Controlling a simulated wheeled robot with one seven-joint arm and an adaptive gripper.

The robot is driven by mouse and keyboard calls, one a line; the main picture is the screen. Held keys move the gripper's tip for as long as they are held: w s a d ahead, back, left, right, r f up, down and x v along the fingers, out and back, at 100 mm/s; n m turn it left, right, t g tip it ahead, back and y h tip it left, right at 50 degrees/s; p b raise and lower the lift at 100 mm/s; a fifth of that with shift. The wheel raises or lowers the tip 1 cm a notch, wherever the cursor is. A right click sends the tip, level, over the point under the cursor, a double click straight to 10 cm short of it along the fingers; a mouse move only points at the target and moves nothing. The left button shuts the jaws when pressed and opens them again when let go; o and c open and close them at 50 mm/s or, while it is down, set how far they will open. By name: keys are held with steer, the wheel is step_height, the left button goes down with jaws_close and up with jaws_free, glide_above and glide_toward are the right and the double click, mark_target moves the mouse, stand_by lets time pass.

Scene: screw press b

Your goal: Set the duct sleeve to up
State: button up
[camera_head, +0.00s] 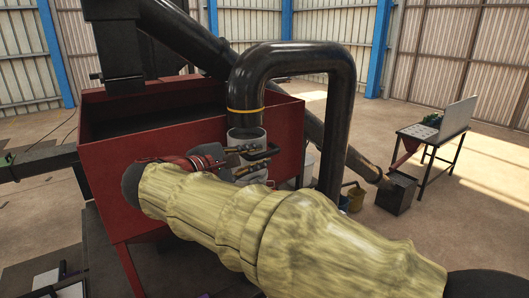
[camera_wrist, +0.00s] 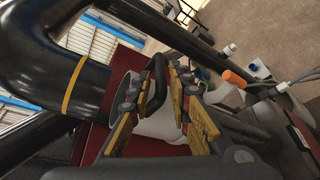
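The duct sleeve (camera_head: 246,133) is a pale grey cylinder below the black, bent duct's near end, under a yellow ring. In the wrist view the grey sleeve (camera_wrist: 121,82) shows at the duct's mouth, left of the fingers. A black handle (camera_wrist: 158,88) stands out from the sleeve. My gripper (camera_head: 267,156) is in front of the sleeve, with its yellowish fingers one above the other. In the wrist view my gripper (camera_wrist: 166,72) has its fingers apart, with the handle between them, close to the left finger. Contact with the handle is not clear. My arm and fingers hide part of the sleeve.
A red hopper (camera_head: 140,170) stands behind and below my arm. The black duct (camera_head: 345,110) bends over and runs down to the right of the gripper. A yellow bucket (camera_head: 355,196), a dark bin (camera_head: 397,193) and a small table (camera_head: 433,132) stand farther right.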

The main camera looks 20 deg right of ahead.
steer(key=x, duration=0.4)
steer(key=shift+d+f, duration=0.1)
steer(key=shift+c, duration=0.3)
steer(key=c, duration=0.4)
jaws_close()
